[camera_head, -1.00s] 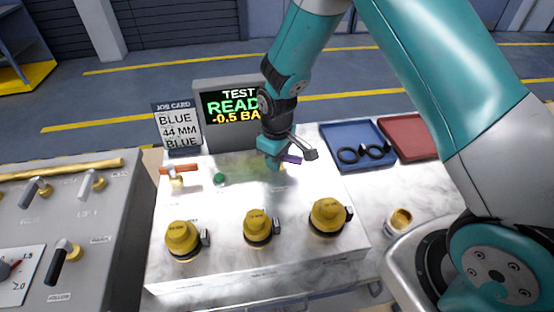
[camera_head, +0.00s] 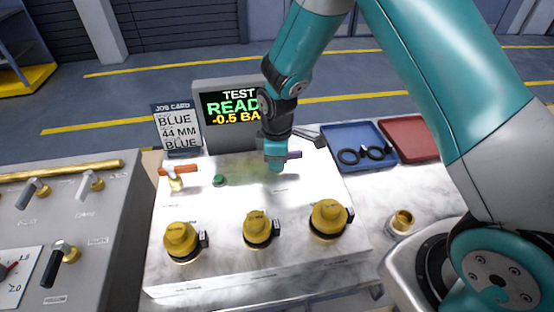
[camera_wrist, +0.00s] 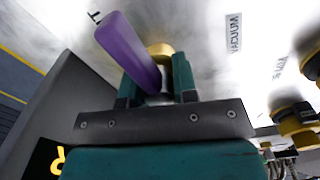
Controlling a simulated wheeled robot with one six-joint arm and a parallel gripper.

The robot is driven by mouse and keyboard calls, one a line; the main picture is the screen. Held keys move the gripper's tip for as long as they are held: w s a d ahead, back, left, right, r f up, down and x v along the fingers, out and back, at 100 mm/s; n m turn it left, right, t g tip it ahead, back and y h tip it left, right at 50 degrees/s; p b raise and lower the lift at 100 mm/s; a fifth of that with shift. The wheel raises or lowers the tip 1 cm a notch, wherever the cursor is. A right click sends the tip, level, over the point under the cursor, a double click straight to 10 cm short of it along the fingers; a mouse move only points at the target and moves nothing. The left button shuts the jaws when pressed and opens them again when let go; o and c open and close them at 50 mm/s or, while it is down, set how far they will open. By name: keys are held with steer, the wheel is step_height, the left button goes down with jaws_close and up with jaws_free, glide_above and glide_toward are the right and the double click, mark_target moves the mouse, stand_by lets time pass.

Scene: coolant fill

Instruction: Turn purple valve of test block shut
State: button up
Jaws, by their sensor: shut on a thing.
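The purple valve handle (camera_head: 295,155) shows at the back right of the white test block (camera_head: 215,262), just right of my gripper (camera_head: 277,166). In the wrist view the purple handle (camera_wrist: 128,50) runs from the upper left down between my two teal fingers (camera_wrist: 157,80). The fingers are shut on the valve, one on each side of the handle. A yellow valve body (camera_wrist: 160,50) shows behind the handle. The contact itself is partly hidden by the gripper.
A screen (camera_head: 232,108) reads "TEST READ", partly covered, and "-0.5 BA". Blue (camera_head: 350,138) and red (camera_head: 408,138) trays lie at the right.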

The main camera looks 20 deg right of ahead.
steer(key=o, duration=0.9)
steer(key=shift+r, duration=0.15)
step_height(320, 180, up, 17)
steer(key=shift+r+b, duration=0.1)
steer(key=shift+b, duration=1.05)
steer(key=s+a+r+m+y, duration=0.1)
steer(key=s+m, duration=0.1)
steer(key=s, duration=0.6)
steer(key=s+a+r+m+y, duration=0.1)
steer(key=s+a+r+m, duration=0.1)
steer(key=s, duration=0.6)
steer(key=s+a+r+m+y, duration=0.1)
steer(key=s+r+m+y, duration=0.1)
steer(key=s, duration=0.6)
steer(key=shift+s+a+r, duration=0.15)
steer(key=shift+a+r, duration=0.05)
steer(key=shift+a, duration=0.05)
